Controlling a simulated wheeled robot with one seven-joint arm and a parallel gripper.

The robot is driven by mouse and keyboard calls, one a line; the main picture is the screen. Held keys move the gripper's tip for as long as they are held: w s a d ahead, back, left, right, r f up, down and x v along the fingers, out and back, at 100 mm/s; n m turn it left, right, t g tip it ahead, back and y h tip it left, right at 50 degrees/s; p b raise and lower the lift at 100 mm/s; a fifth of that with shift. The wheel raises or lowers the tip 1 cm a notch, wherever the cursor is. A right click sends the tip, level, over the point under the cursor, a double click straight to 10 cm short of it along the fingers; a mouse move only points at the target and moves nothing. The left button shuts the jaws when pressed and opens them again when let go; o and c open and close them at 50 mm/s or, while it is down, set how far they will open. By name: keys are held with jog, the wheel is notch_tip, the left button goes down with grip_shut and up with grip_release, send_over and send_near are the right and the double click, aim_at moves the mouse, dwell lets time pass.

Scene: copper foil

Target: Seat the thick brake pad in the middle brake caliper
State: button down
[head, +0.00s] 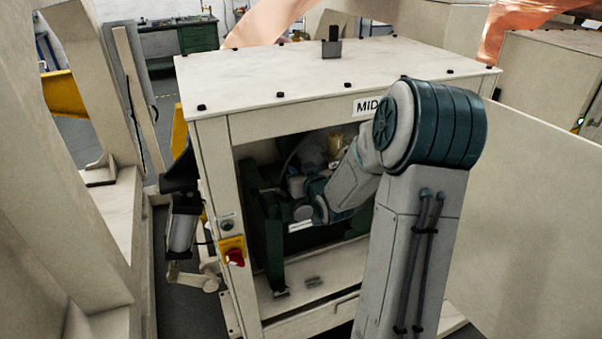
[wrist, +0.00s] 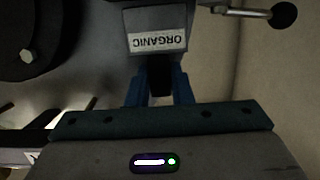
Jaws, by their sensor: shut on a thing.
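In the wrist view my gripper (wrist: 159,96) has its blue fingers shut on a dark piece (wrist: 160,77), which I take to be the brake pad; its thickness cannot be judged. Directly beyond the fingertips is a grey block with an upside-down ORGANIC label (wrist: 158,42); whether it is part of the pad or of the caliper I cannot tell. In the head view my arm reaches into the open front of the cabinet whose label begins MID (head: 366,105). The gripper's fingers and the pad are hidden there, and the caliper cannot be made out clearly.
A lever with a black knob (wrist: 284,14) juts in at the wrist view's upper right; a large dark bolted disc (wrist: 30,40) is at left. In the head view, a dark green frame (head: 262,235) stands inside the cabinet. A red switch on yellow (head: 233,252) sits on its left post.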

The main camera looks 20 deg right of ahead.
jog(key=shift+w+a+b, duration=0.15)
jog(key=shift+a+b, duration=0.3)
jog(key=shift+a, duration=0.05)
jog(key=shift+f+b, duration=2.3)
jog(key=shift+b, duration=0.6)
dwell(1.3)
jog(key=c, duration=1.2)
grip_release()
jog(key=s+r+b, duration=0.2)
jog(key=s+b, duration=0.1)
jog(key=s, duration=1)
jog(key=shift+s+r+b, duration=0.25)
jog(key=shift+r+b, duration=0.1)
